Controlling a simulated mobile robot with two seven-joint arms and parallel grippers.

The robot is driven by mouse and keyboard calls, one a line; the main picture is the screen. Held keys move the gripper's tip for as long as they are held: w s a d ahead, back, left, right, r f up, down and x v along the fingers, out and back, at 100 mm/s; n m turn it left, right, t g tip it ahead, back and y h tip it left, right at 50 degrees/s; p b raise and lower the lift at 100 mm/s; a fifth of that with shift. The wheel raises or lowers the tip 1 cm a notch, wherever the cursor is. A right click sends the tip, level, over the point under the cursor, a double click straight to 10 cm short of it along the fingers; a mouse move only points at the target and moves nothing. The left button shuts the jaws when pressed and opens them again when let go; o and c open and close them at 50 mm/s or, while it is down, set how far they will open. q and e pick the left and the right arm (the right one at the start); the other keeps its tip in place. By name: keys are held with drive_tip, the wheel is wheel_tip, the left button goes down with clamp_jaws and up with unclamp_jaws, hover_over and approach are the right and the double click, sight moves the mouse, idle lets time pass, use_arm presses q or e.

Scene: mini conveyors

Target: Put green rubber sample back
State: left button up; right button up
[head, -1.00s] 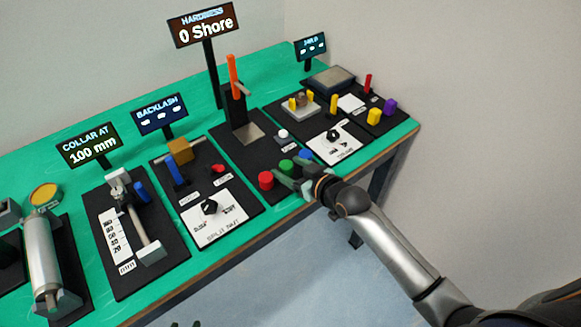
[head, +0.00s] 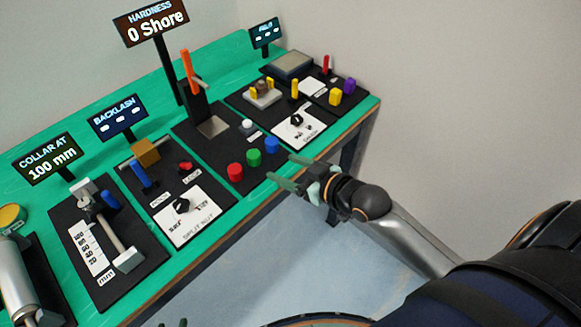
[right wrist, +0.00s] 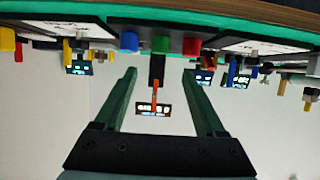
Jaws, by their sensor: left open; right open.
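The green rubber sample (head: 253,158) stands upright on the black hardness board (head: 213,156), between the red sample (head: 236,172) and the blue sample (head: 271,145). My right gripper (head: 279,167) is open and empty, off the table's front edge, its fingers pointing towards the samples without touching them. In the right wrist view, which is upside down, the green sample (right wrist: 160,44) shows beyond and between the open fingers (right wrist: 158,72). My left gripper (head: 172,323) shows only as fingertips at the bottom edge of the head view, open and away from the samples.
The hardness tester with its orange lever (head: 190,68) stands behind the samples; its display (head: 151,20) reads 0 Shore. A white knob (head: 247,125) is behind the blue sample. The backlash board (head: 210,240) is to the left, the dial board (head: 297,133) to the right.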

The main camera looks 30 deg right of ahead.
drive_tip(key=s+a+f+m+g+h, duration=0.2)
drive_tip(key=s+f+g, duration=0.1)
drive_tip(key=s+f, duration=1.3)
wheel_tip(320, 180, down, 2)
drive_tip(key=shift+a+f, duration=0.1)
drive_tip(key=shift+a, duration=0.3)
idle(0.8)
